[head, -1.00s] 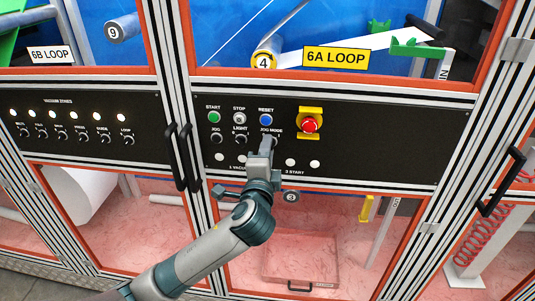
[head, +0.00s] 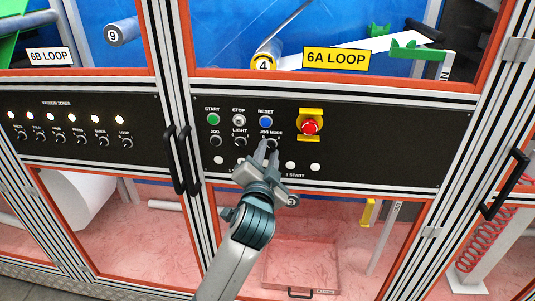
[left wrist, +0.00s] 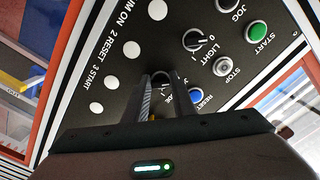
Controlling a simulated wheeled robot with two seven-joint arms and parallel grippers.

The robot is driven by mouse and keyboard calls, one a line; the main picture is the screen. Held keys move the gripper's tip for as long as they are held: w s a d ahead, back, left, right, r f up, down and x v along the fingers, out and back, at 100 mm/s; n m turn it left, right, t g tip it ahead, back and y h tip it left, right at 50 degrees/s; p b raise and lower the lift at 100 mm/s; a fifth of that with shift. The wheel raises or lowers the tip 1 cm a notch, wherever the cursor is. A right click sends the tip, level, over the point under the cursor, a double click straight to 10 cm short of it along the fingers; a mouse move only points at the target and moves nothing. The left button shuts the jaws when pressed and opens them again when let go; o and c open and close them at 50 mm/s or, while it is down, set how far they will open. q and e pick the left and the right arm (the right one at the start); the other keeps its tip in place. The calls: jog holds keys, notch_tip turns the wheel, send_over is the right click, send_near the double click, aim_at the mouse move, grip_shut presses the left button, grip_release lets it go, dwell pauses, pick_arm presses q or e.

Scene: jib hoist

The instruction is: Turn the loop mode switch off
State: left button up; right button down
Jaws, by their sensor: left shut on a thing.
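The black knob labelled JOG MODE (head: 271,142) sits under the blue RESET button on the 6A LOOP panel. My left gripper (head: 267,148) reaches up to it from below, its two fingers on either side of the knob and shut on it. In the left wrist view the gripper (left wrist: 164,98) shows its fingers at the knob (left wrist: 161,77), which they partly hide. I read no label saying loop mode; a small knob labelled LOOP (head: 125,141) is on the left panel, away from the gripper. My right gripper is not in view.
Close by are the LIGHT knob (head: 240,141), JOG knob (head: 215,141), green START button (head: 213,120) and blue RESET button (head: 265,121). A red emergency stop (head: 309,127) on a yellow plate is to the right. Black door handles (head: 180,158) stand out at left.

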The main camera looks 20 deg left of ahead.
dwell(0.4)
pick_arm(q)
jog(key=o, duration=1.1)
jog(key=shift+c, duration=0.2)
jog(key=shift+s, duration=0.1)
jog(key=shift+s+d+f+b, duration=0.1)
jog(key=shift+s+d+b, duration=0.15)
jog(key=shift+s, duration=0.35)
jog(key=p+v, duration=0.5)
jog(key=v, duration=1.1)
jog(key=shift+a+f, duration=0.1)
